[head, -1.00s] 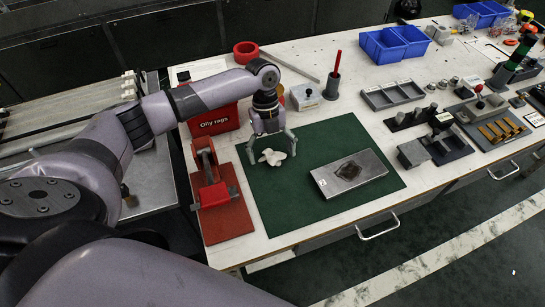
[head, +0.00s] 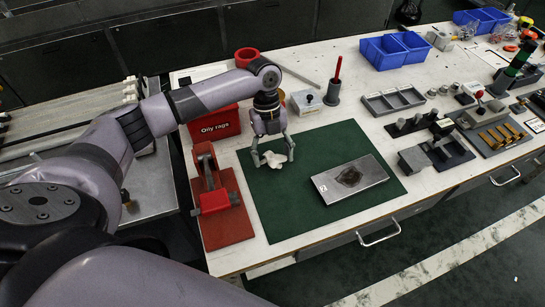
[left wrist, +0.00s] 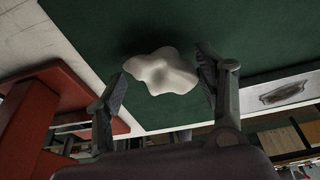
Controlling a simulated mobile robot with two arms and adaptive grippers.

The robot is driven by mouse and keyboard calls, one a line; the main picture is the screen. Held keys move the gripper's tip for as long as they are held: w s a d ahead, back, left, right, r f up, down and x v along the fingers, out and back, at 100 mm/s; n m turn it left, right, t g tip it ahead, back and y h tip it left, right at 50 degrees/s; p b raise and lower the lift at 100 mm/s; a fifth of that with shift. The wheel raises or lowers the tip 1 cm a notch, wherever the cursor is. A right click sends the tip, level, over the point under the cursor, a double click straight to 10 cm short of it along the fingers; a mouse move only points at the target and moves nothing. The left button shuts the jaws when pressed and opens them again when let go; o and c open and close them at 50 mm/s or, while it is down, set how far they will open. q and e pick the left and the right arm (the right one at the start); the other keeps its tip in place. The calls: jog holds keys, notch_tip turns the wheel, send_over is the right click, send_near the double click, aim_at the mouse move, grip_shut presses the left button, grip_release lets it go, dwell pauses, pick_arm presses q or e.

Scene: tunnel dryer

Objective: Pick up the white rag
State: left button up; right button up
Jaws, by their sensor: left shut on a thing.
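The white rag (head: 274,160) is a small crumpled piece at the left part of the green mat (head: 292,214). My left gripper (head: 273,158) reaches down over it from above, one finger on each side. In the left wrist view the rag (left wrist: 165,72) lies between the two fingers of the left gripper (left wrist: 163,75), which is shut on it. I cannot tell whether the rag still touches the mat. My right gripper is not in view.
A red vise (head: 212,180) stands left of the mat, and the red "Oily rags" box (head: 217,125) is behind it. A metal plate (head: 350,180) with a dark stain lies on the mat to the right. The mat's front part is clear.

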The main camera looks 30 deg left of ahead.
aim_at(272, 155)
pick_arm(q)
notch_tip(272, 155, up, 18)
jog(key=shift+r, duration=0.25)
